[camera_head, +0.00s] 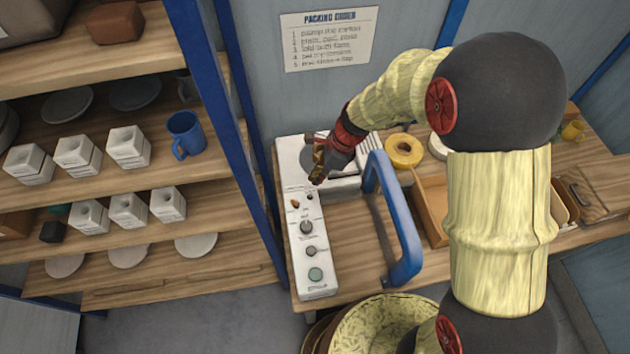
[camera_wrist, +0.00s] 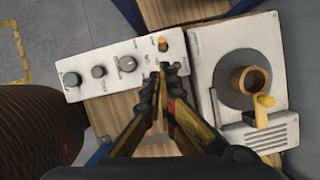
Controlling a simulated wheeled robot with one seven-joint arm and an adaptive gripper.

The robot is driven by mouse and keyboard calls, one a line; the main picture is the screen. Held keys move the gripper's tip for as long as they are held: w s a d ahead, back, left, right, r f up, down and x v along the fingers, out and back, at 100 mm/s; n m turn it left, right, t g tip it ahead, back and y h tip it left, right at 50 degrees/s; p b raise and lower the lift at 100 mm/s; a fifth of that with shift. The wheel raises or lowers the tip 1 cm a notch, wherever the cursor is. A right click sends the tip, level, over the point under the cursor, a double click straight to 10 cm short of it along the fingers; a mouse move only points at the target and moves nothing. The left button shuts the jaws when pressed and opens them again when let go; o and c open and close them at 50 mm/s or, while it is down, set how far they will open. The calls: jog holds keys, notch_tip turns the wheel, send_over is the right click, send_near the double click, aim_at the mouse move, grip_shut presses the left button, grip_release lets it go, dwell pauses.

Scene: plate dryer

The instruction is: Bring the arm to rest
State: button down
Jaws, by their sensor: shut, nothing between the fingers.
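My gripper (camera_head: 317,165) is shut and empty in the head view, above the far end of the white control panel (camera_head: 316,292). In the wrist view my gripper (camera_wrist: 163,74) points at the panel edge, close to an orange switch (camera_wrist: 163,44). I cannot tell whether the tips touch the panel. The panel also carries grey knobs (camera_wrist: 127,64) and a green button (camera_wrist: 72,79). Right of the fingers in the wrist view is a white unit (camera_wrist: 205,55) with a grey disc (camera_wrist: 226,99), a brown ring-shaped part (camera_wrist: 238,80) and a yellow lever (camera_wrist: 263,110).
A blue bar handle (camera_head: 402,235) rises from the wooden bench, right of the panel. A yellow tape roll (camera_head: 404,151) and an open tray (camera_head: 430,210) lie beyond it. A blue post stands between.

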dwell(0.6)
jog(key=s+d+r+n+t+h+b, duration=0.2)
jog(key=s+d+n+t+b, duration=0.1)
jog(key=s+d+n+b, duration=0.5)
jog(key=s+d+r+n+t+h+b, duration=0.2)
jog(key=s+d+r+n+t+b, duration=0.1)
jog(key=s+d+n+b, duration=0.6)
jog(key=s+d+b, duration=0.2)
jog(key=d+b, duration=0.2)
jog(key=b, duration=0.1)
jog(key=shift+d+b, duration=0.35)
jog(key=shift+b, duration=0.05)
jog(key=shift+r, duration=0.1)
